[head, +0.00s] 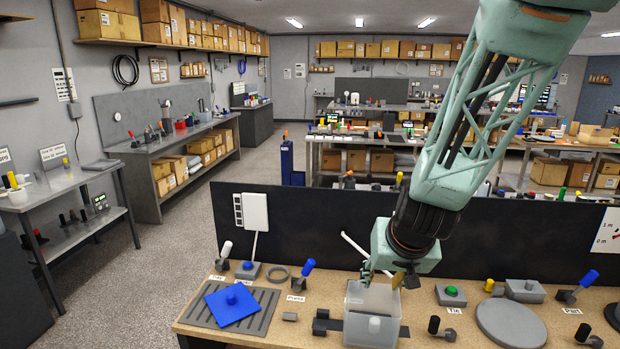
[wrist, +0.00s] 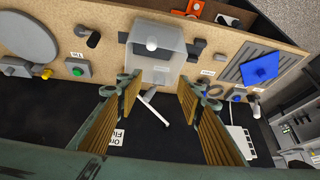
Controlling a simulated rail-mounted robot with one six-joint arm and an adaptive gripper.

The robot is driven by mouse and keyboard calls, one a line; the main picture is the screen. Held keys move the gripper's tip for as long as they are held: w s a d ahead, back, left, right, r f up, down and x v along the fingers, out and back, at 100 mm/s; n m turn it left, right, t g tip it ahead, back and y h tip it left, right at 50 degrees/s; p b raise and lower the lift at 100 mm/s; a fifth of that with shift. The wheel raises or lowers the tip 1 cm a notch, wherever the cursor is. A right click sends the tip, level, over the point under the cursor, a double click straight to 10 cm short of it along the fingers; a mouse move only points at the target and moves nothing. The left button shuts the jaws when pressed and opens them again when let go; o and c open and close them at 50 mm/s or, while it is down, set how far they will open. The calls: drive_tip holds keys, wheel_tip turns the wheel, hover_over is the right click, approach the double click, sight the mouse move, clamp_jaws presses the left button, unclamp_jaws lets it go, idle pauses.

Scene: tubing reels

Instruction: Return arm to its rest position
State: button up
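My arm reaches down from the upper right in the head view. My gripper (head: 385,279) hangs just above the back of a translucent box (head: 354,330) on the wooden bench. In the wrist view my gripper (wrist: 160,88) has its two tan-padded fingers spread wide apart, with nothing held between them. The translucent box (wrist: 141,67) with a pale knob lies beyond the fingertips there. A white rod (wrist: 153,111) shows between the fingers, in front of the dark panel. In the head view my gripper partly covers the back of the box.
The bench holds a blue plate with a knob (head: 233,305) on a slotted grey tray (head: 195,317), a green button box (head: 451,295), a grey disc (head: 511,324) and several levers. A black panel (head: 300,215) stands along the bench's back edge, close behind my gripper.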

drive_tip(key=s+a+r+n+g+b, duration=0.1)
drive_tip(key=s+r+b, duration=0.1)
drive_tip(key=s+r, duration=0.5)
drive_tip(key=s+r+b, duration=0.2)
drive_tip(key=s+r, duration=0.1)
drive_tip(key=s, duration=0.8)
drive_tip(key=s+d+r+b, duration=0.1)
drive_tip(key=s+d, duration=0.1)
drive_tip(key=s, duration=0.8)
drive_tip(key=s+d+r+g+b, duration=0.1)
drive_tip(key=s+b, duration=0.1)
drive_tip(key=s, duration=0.9)
drive_tip(key=shift+d, duration=0.4)
drive_tip(key=shift+d, duration=0.15)
